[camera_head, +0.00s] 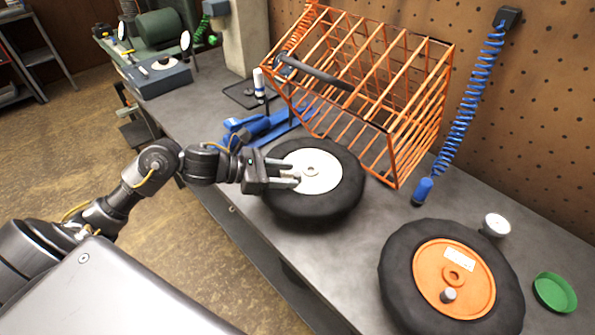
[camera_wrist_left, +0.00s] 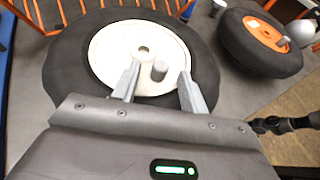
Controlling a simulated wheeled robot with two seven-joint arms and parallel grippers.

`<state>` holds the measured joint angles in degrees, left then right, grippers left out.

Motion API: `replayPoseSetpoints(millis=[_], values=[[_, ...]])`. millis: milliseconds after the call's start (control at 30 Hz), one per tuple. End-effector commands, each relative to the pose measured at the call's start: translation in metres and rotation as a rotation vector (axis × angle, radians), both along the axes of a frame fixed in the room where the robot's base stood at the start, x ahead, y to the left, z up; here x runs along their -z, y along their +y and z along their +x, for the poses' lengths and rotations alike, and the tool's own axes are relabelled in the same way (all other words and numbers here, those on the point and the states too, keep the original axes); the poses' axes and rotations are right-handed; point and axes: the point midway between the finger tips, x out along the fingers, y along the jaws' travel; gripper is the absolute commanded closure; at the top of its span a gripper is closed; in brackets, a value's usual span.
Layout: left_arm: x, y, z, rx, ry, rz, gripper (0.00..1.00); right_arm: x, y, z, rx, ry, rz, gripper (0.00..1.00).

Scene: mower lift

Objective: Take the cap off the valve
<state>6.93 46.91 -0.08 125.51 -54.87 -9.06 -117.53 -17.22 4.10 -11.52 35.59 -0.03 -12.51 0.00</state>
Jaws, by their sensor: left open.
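A black wheel (camera_head: 272,206) with a white hub (camera_head: 326,176) lies flat on the bench. A small grey cap on the valve (camera_wrist_left: 159,71) stands up from the hub in the left wrist view. My left gripper (camera_head: 298,174) is open over the near left part of the hub. In the wrist view its two fingers lie on either side of the cap, with gaps, the left gap wider. Whether they are at the cap's height I cannot tell. A second wheel (camera_head: 400,275) has an orange hub (camera_head: 430,262) with its own grey cap (camera_head: 448,295).
An orange wire cage (camera_head: 398,150) stands behind the white-hub wheel. A blue tool (camera_head: 262,126) lies left of it. A blue coiled hose (camera_head: 470,90) hangs at the right. A white round item (camera_head: 495,224) and a green dish (camera_head: 554,292) lie near the orange-hub wheel.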

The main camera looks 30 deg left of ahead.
Motion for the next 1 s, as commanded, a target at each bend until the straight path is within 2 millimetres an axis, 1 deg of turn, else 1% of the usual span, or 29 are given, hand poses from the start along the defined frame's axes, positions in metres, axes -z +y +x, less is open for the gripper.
replayPoseSetpoints(millis=[33, 133, 367, 400, 700, 733, 1000], values=[[-0.0006, -0.0048, 0.0045, -0.001, 0.0, -0.004, 0.57, -0.0043, -0.0006, -0.0018, 0.0, 0.002, 0.0, 0.64], [0.0039, -0.0099, 0.0086, 0.0, -0.001, -0.001, 0.57, -0.0056, -0.0023, -0.0027, -0.001, 0.003, -0.003, 0.64], [0.0065, -0.0108, 0.0095, 0.0, 0.0, 0.001, 0.57, -0.0049, -0.0074, -0.0025, -0.002, 0.004, -0.009, 0.64], [0.0064, -0.0109, 0.0095, 0.0, 0.0, 0.001, 0.58, -0.0049, -0.0079, -0.0023, -0.002, 0.004, -0.009, 0.64], [0.0062, -0.0107, 0.0094, 0.0, 0.0, 0.001, 0.97, -0.005, -0.0094, -0.0005, -0.002, 0.003, -0.012, 0.64], [0.0061, -0.0107, 0.0094, 0.0, -0.001, 0.001, 1.0, -0.005, -0.0094, -0.0005, -0.002, 0.003, -0.012, 0.64], [0.006, -0.0106, 0.0094, 0.0, -0.001, 0.001, 1.0, -0.0049, -0.0094, -0.0004, -0.001, 0.003, -0.012, 0.64]])
